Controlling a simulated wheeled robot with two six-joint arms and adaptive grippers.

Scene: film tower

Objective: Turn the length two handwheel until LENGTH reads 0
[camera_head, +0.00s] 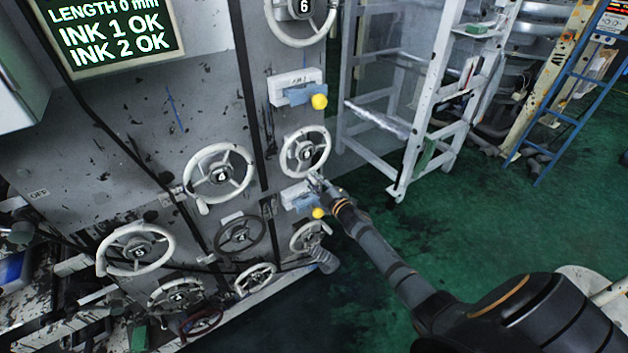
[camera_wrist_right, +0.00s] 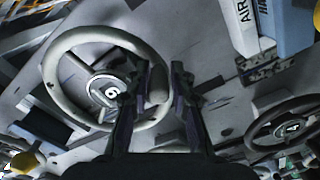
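A display (camera_head: 115,28) at the top left of the head view reads "LENGTH 0 mm", "INK 1 OK" and "INK 2 OK". A pale handwheel (camera_head: 305,152) is on the grey panel, with my right gripper (camera_head: 316,180) at its lower rim. In the right wrist view, a pale wheel with a dark hub marked 6 (camera_wrist_right: 62,108) fills the left half. My right gripper (camera_wrist_right: 159,72) has its fingers apart there, on either side of the wheel's knob (camera_wrist_right: 158,88). A gap shows between the knob and the right finger. My left gripper is not in view.
Several other handwheels, such as one at left (camera_head: 218,174) and one at top (camera_head: 300,20), crowd the panel. Blue boxes with yellow knobs (camera_head: 319,102) stick out beside them. A white rack (camera_head: 420,110) stands to the right. Green floor (camera_head: 480,215) is open there.

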